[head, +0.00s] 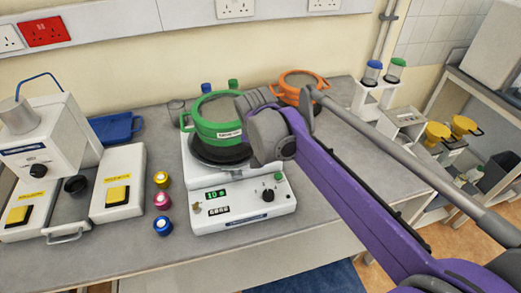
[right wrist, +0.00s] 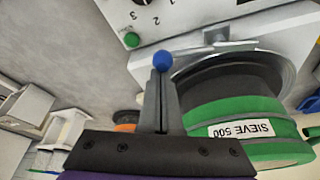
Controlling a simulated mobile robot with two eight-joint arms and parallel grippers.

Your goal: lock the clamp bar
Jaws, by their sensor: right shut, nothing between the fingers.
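The shaker (head: 245,200) stands on the bench with a green sieve (head: 214,122) on its round dark plate. The sieve also shows, label inverted, in the right wrist view (right wrist: 240,118). My right gripper (head: 268,136) covers the shaker's right side in the head view. In the right wrist view its fingers (right wrist: 161,85) are shut and empty, beside the sieve. A blue ball knob (right wrist: 162,60) shows at the fingertips; whether they touch it I cannot tell. A grey metal bracket (right wrist: 222,46) sits by the plate. I cannot make out the clamp bar clearly. My left gripper is out of view.
An orange sieve (head: 302,85) stands behind my right arm. Several small coloured pots (head: 162,201) stand left of the shaker. A white machine (head: 45,150) and a blue tray (head: 115,128) are further left. The bench front between the pots and the left machine is partly clear.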

